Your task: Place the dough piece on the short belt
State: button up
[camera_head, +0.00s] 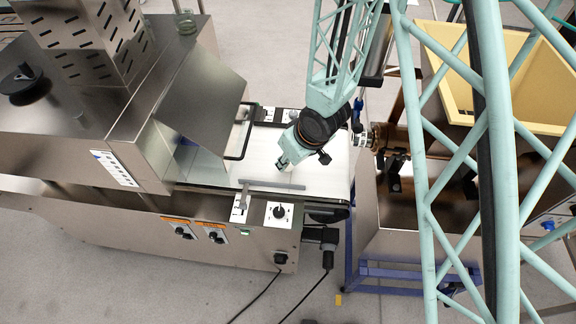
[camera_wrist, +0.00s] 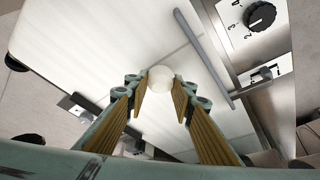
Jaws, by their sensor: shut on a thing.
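The dough piece (camera_wrist: 160,78) is a small, pale round ball. In the wrist view it sits between the fingertips of my gripper (camera_wrist: 161,88), which is shut on it. In the head view my gripper (camera_head: 281,164) points down over the short white belt (camera_head: 325,165), near its middle. The dough cannot be made out in that view. The belt also shows in the wrist view (camera_wrist: 100,30), behind and below the dough. I cannot tell whether the dough touches the belt or is just above it.
A grey guide bar (camera_head: 272,185) runs along the belt's near side, by a dial panel (camera_head: 279,214). A steel machine with a tilted hood (camera_head: 200,95) stands left of the belt. A second machine with a cream hopper (camera_head: 455,85) stands at right.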

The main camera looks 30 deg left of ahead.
jog(key=shift+f+b, duration=0.35)
jog(key=shift+f, duration=0.15)
jog(key=shift+f, duration=0.15)
jog(key=o, duration=0.8)
jog(key=shift+o, duration=0.2)
jog(key=p+v, duration=0.4)
jog(key=v, duration=0.8)
dwell(0.5)
